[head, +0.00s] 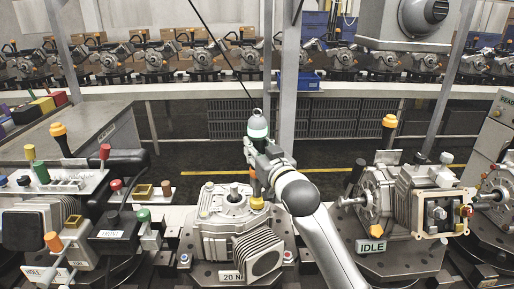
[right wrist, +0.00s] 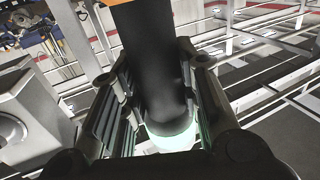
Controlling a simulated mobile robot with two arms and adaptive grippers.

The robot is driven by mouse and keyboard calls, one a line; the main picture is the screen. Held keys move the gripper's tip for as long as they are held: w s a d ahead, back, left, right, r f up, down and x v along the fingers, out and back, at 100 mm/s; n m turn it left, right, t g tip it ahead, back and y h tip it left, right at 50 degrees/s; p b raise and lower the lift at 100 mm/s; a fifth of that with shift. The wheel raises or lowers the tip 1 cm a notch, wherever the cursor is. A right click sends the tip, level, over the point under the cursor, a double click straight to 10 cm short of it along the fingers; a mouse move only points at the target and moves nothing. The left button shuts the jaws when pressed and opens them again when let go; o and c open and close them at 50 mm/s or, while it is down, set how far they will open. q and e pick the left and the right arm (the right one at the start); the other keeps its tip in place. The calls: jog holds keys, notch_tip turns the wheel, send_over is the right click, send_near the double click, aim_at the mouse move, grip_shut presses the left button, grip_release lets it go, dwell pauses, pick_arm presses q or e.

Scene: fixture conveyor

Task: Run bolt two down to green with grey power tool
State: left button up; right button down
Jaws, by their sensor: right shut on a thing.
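In the right wrist view the black tool body (right wrist: 152,62) sits between both fingers (right wrist: 160,105), with orange at the top edge and a pale green-white glowing ring below. The tool's lower end is over the right side of the grey gearbox housing (head: 222,206), near a yellow bolt head (head: 257,203). Contact with the bolt cannot be told. My left gripper is not in view.
A plate reading "20 N" (head: 231,277), partly hidden, is on the middle fixture's front. An "IDLE" fixture (head: 370,246) stands right, with an orange-topped post. A cluttered fixture (head: 100,215) stands left. Behind runs a conveyor (head: 190,90) with several housings.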

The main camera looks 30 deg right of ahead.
jog(key=shift+f+b, duration=0.45)
jog(key=shift+f, duration=0.3)
jog(key=shift+f, duration=0.25)
dwell(2.4)
jog(key=shift+r, duration=0.1)
dwell(0.3)
